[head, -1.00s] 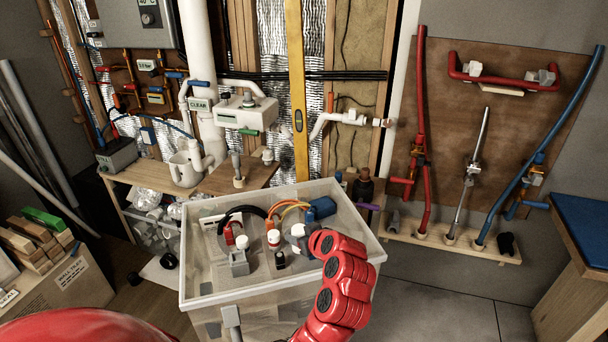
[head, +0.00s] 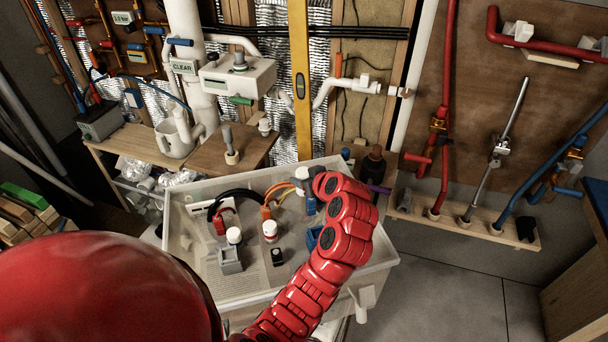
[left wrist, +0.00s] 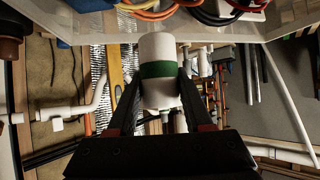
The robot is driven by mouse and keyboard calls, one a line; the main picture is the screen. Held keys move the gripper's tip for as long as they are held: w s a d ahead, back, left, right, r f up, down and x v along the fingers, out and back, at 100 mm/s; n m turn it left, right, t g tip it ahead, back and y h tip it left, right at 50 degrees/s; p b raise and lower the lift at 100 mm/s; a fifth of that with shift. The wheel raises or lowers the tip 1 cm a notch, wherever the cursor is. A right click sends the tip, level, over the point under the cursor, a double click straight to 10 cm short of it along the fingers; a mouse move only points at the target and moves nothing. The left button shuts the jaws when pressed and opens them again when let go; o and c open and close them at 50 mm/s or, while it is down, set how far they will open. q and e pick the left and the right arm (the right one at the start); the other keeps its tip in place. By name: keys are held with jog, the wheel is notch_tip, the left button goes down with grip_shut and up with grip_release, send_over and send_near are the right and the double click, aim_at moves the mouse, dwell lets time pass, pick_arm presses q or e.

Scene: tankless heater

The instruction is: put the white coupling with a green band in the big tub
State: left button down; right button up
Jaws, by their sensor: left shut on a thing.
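My left gripper (left wrist: 160,88) is shut on the white coupling with a green band (left wrist: 157,52), with one dark finger on each side of it. In the head view the white end of the coupling (head: 302,173) shows just left of my red wrist, which hides most of the gripper. The coupling appears above the far part of the big translucent tub (head: 185,262); its exact height is unclear. My right gripper is not in view.
In the tub are a grey block (head: 230,262), a white-capped red fitting (head: 270,231), a small black fitting (head: 277,257), an orange cable (head: 268,197) and blue parts. A wooden shelf (head: 225,150) and pipework stand behind. Grey floor is clear at right.

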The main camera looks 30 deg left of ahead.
pick_arm(q)
jog(key=shift+f, duration=0.15)
jog(key=shift+f+b, duration=0.2)
jog(key=shift+b, duration=0.55)
notch_tip(320, 180, down, 18)
jog(key=b, duration=1.4)
jog(key=shift+r+b, duration=0.25)
jog(key=shift+b, duration=0.05)
jog(key=shift+f+b, duration=0.4)
jog(key=shift+c, duration=1.1)
grip_release()
jog(key=shift+r, duration=0.15)
